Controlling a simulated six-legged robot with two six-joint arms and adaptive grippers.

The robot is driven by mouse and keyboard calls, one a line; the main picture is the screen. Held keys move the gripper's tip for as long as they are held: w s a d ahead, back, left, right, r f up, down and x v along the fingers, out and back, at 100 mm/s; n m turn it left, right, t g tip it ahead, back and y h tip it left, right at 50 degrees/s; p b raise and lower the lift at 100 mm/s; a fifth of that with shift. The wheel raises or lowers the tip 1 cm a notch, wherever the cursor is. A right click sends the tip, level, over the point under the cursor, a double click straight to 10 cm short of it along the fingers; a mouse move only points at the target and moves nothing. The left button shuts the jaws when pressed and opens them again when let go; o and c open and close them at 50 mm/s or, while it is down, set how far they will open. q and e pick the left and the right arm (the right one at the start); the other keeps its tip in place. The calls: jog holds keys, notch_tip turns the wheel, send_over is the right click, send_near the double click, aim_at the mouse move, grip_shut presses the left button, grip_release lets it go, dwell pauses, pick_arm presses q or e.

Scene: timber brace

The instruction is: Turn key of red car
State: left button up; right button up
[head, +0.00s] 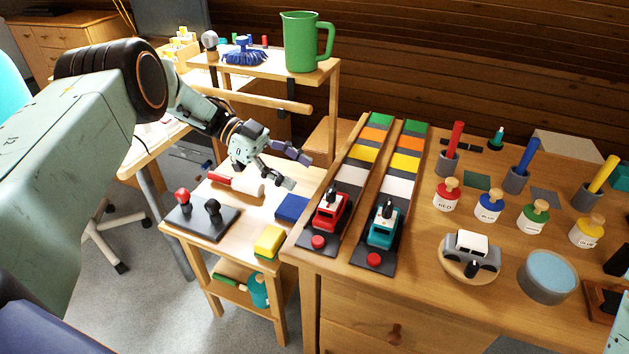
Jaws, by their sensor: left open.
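A red car (330,214) sits at the near end of the left coloured track on the wooden desk. A black key (331,194) stands up on top of it. A red button (318,242) is in front of the car on the track's dark base. My left gripper (299,171) is open and empty, up and to the left of the red car in the picture, over the small side table and apart from the car. My right gripper is not in view.
A teal car (383,229) with its own black key stands close on the right, on a parallel track. A yellow block (269,242) and blue block (292,207) lie on the side table (237,265).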

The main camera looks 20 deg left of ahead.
pick_arm(q)
jog(key=shift+v, duration=1.4)
